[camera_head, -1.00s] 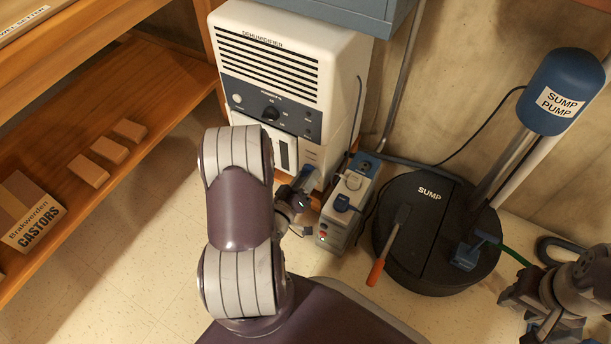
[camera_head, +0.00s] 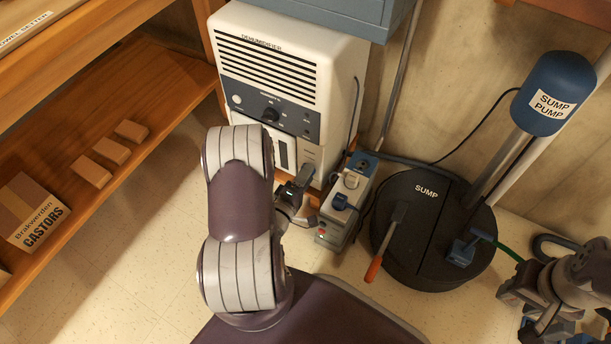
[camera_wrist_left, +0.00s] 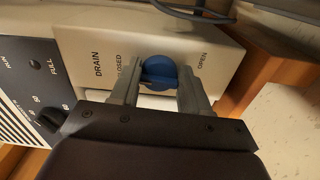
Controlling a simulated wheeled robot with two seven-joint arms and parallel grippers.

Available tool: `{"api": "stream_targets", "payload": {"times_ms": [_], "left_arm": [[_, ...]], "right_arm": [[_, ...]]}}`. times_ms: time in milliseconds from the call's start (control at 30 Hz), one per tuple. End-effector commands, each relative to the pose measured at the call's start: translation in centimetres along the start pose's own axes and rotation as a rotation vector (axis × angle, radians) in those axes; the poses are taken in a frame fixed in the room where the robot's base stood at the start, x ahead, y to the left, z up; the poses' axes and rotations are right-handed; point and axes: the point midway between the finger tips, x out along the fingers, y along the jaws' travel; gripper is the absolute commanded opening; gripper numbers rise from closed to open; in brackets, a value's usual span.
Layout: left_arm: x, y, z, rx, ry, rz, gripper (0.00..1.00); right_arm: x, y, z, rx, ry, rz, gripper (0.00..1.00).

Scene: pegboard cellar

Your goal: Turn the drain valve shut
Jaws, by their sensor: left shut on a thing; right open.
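The white dehumidifier (camera_head: 342,75) stands against the wall, and its lower front shows close up in the left wrist view (camera_wrist_left: 85,45). That panel carries the words DRAIN, CLOSED and OPEN. The blue drain valve knob (camera_wrist_left: 160,70) sits between the CLOSED and OPEN labels. My left gripper (camera_wrist_left: 160,82) is shut on the knob, with a finger on either side. In the head view my left gripper (camera_head: 298,186) is at the dehumidifier's lower right front, and the knob is hidden there. My right gripper (camera_head: 512,296) is open and empty at the lower right.
The black sump cover (camera_head: 425,225) with an orange-handled tool (camera_head: 385,245) and the sump pump (camera_head: 553,95) are further right. A wooden shelf (camera_head: 60,130) with boxes is at left.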

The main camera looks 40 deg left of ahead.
Motion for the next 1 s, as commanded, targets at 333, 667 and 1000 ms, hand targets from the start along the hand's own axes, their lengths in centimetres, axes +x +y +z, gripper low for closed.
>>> {"api": "stream_targets", "payload": {"times_ms": [333, 667, 1000], "left_arm": [[-0.05, -0.02, 0.03, -0.067, 0.000, -0.002, 0.15], [-0.05, -0.02, 0.03, -0.070, 0.000, -0.002, 0.15], [-0.03, 0.02, 0.01, -0.069, 0.000, -0.001, 0.54]], "right_arm": [[-0.14, 0.00, -0.02, 0.000, 0.000, 0.000, 0.43], [-0.14, 0.00, -0.02, 0.000, 0.000, 0.000, 0.43], [-0.15, 0.00, -0.02, 0.000, 0.000, 0.000, 0.43]]}}
